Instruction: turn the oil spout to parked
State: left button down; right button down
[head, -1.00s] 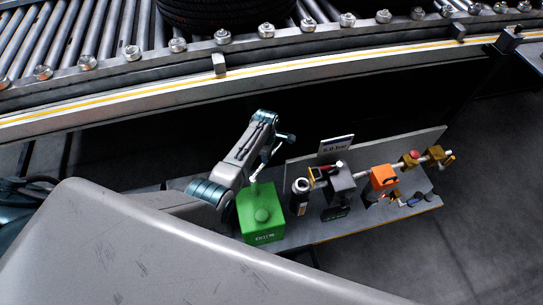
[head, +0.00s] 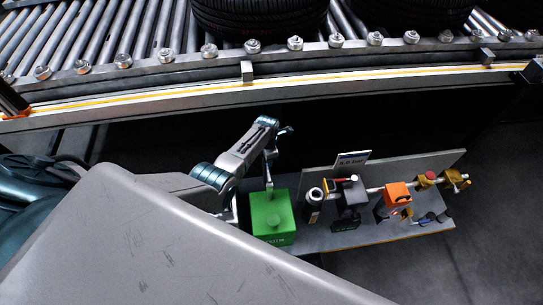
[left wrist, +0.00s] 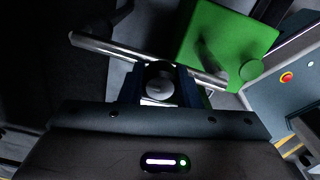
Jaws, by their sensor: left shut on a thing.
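The green oil box (head: 272,222) stands at the left end of the grey bench, with a round cap on top. In the left wrist view the box (left wrist: 222,35) is at the top right. The oil spout (left wrist: 103,46) looks like a pale metal rod crossing in front of it, with a rounded grey knob between my fingers. My left gripper (left wrist: 160,84) is shut around the rod at this knob. In the head view my left gripper (head: 269,162) is small and partly hidden above the box. Any parked mark cannot be made out. My right gripper is not in view.
The roller conveyor (head: 130,102) with black tyres (head: 262,18) runs behind. Right of the box are a dark bottle (head: 314,203), a pressure sign (head: 352,160), a grey valve block (head: 352,192), an orange block (head: 397,194) and brass fittings (head: 427,179). Dark floor lies beyond the bench.

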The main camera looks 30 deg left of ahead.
pick_arm(q)
jog(key=shift+s+a+n, duration=0.15)
jog(key=shift+a+n, duration=0.1)
jog(key=shift+n, duration=0.05)
dwell(0.4)
jog(key=c, duration=1.1)
grip_release()
jog(key=shift+o, duration=0.2)
notch_tip(320, 180, up, 10)
jog(key=shift+f+p, duration=0.2)
jog(key=shift+p, duration=0.75)
jog(key=shift+r, duration=0.6)
